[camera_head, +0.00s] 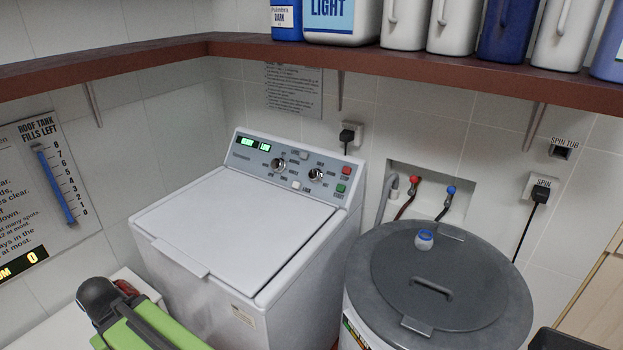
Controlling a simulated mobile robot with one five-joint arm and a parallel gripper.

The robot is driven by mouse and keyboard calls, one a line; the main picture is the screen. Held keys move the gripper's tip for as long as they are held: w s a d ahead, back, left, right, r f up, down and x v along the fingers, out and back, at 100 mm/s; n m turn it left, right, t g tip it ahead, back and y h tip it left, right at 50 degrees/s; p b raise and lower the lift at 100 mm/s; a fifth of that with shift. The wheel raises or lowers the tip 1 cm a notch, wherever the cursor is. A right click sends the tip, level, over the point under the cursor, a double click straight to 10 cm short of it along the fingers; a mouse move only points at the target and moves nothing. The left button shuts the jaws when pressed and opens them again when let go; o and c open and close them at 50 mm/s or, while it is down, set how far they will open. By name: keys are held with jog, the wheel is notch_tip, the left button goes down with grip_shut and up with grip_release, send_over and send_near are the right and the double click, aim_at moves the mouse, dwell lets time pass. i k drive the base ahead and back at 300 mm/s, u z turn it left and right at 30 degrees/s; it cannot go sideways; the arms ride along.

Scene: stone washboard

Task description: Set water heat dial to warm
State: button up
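The white top-loading washer (235,215) stands in the corner with its lid shut. Its sloped grey control panel (240,154) carries two round dials, a left dial (278,164) and a right dial (316,174). The small labels around both dials are too small to read, so I cannot tell which one is water heat or where either points. Two green lit displays (255,144) are at the panel's left. Red and green buttons (343,179) are at its right end. My green arm shows at the bottom left, below and in front of the washer. My gripper is not visible.
A brown shelf (455,75) with bottles and jugs overhangs behind. A tank gauge (55,185) hangs on the left wall.

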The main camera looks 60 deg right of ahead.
aim_at(317, 175)
jog(key=k, duration=1.25)
jog(key=u, duration=0.45)
jog(key=i, duration=2.2)
jog(key=z, duration=0.6)
